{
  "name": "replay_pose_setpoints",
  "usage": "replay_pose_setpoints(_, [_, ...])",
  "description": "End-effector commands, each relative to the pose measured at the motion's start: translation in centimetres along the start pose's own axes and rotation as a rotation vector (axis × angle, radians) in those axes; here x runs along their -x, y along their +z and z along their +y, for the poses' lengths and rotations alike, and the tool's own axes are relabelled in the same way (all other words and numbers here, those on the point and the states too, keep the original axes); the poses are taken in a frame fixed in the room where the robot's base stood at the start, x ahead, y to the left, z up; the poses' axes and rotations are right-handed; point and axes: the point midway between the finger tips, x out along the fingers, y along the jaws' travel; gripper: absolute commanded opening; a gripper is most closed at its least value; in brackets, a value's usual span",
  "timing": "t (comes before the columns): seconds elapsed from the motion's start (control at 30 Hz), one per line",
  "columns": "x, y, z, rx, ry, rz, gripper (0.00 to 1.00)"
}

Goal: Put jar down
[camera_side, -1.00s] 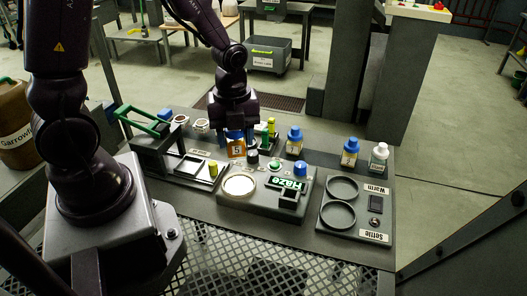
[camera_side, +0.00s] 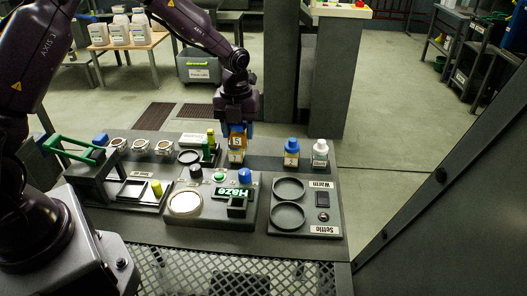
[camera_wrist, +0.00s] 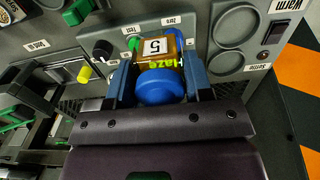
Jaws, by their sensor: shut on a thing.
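My gripper (camera_side: 237,128) is shut on an amber jar (camera_side: 236,142) with a white label reading 5. The jar also shows between the blue jaws in the wrist view (camera_wrist: 158,46), with its blue cap (camera_wrist: 160,87) toward the camera. In the side view the held jar is above the panel, behind the Haze unit (camera_side: 214,210). A second labelled jar (camera_side: 236,157) shows just below it, mostly hidden. I cannot tell whether the two touch.
A blue-capped jar (camera_side: 291,153) and a white-capped bottle (camera_side: 320,154) stand to the right. The Warm/Settle plate (camera_side: 305,222) has two empty round recesses. The Haze unit has a pale round disc (camera_side: 185,203), knobs and buttons. A green-handled press (camera_side: 80,150) stands at left.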

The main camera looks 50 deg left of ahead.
Motion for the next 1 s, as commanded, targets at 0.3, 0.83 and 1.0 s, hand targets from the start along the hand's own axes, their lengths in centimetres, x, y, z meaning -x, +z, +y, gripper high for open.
replay_pose_setpoints(0.3, [-4.7, 4.7, -3.7, 0.001, 0.001, 0.002, 0.12])
replay_pose_setpoints(0.83, [-9.5, 6.8, -5.3, 0.001, 0.002, 0.002, 0.12])
replay_pose_setpoints(1.0, [-10.6, 6.8, -5.3, 0.0, -0.001, -0.002, 0.12])
